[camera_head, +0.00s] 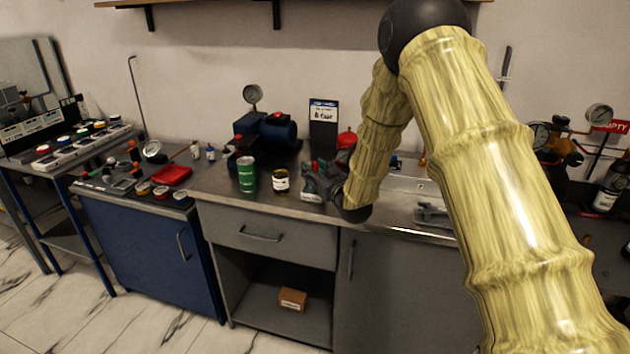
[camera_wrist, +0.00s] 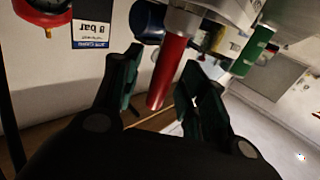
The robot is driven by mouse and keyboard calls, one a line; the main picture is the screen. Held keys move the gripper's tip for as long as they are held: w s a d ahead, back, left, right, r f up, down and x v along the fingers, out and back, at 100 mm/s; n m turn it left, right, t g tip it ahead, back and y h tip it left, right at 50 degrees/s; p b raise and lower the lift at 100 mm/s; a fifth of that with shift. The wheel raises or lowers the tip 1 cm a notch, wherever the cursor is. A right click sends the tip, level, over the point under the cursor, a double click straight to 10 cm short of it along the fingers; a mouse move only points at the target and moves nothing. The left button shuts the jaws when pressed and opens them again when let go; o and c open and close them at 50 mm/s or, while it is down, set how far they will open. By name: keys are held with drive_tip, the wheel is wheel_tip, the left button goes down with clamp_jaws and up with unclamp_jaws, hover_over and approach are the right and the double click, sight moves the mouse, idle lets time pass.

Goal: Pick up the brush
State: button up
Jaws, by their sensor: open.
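In the wrist view, a red cylindrical handle (camera_wrist: 169,72) sticks out of a pale holder (camera_wrist: 220,12) and lies between the two fingers of my gripper (camera_wrist: 160,92). The fingers are apart, and I cannot tell whether either touches it. Yellow and green parts (camera_wrist: 250,50) stand beside it. No bristles show, so I cannot tell for sure that this handle is the brush. In the head view, my gripper (camera_head: 322,180) is over the worktop among small red and green tops, next to a white label (camera_head: 311,197). My arm and gripper hide part of this spot.
A green can (camera_head: 247,174) and a dark can (camera_head: 281,182) stand left of my gripper. A blue pump (camera_head: 265,135) and an upright sign (camera_head: 323,122) are behind. A red tray (camera_head: 172,175) lies farther left. The worktop (camera_head: 222,184) has a little bare room in front.

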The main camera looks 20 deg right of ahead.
clamp_jaws()
drive_tip(key=shift+r, duration=0.75)
drive_tip(key=shift+r+b, duration=0.35)
drive_tip(key=shift+r, duration=0.6)
drive_tip(key=s+d+r+b, duration=0.1)
drive_tip(key=s+b, duration=0.1)
drive_tip(key=s, duration=1.4)
drive_tip(key=shift+d+r, duration=0.25)
drive_tip(key=shift+r, duration=0.05)
